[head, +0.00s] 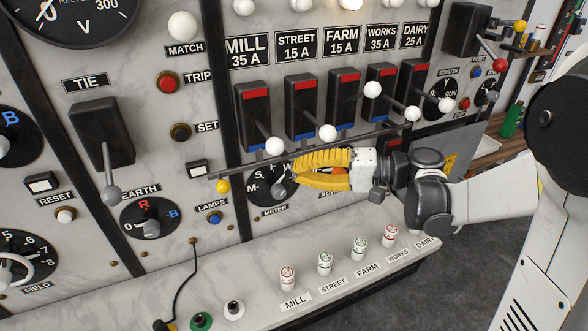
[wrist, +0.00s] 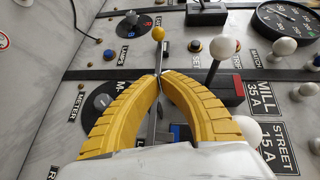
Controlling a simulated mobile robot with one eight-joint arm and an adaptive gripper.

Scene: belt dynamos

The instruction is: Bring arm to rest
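My gripper (head: 294,166) has two yellow ribbed fingers, which curve inward until their tips meet. It is in front of the panel, below the row of feeder switches and by the meter dial (head: 266,188). In the wrist view the fingertips (wrist: 160,76) come together over a thin metal bar (wrist: 152,124) that ends in a yellow knob (wrist: 158,33). I see nothing held between the tips. Whether they touch the bar, I cannot tell. My wrist and arm reach in from the right.
Several black switches, such as the MILL switch (head: 255,115), have white-knobbed levers (head: 275,146) sticking out close above my gripper. Below is a ledge (head: 330,300) with several labelled plugs (head: 288,278). A red-knobbed lever (head: 499,63) is at upper right. Free air lies in front of the ledge.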

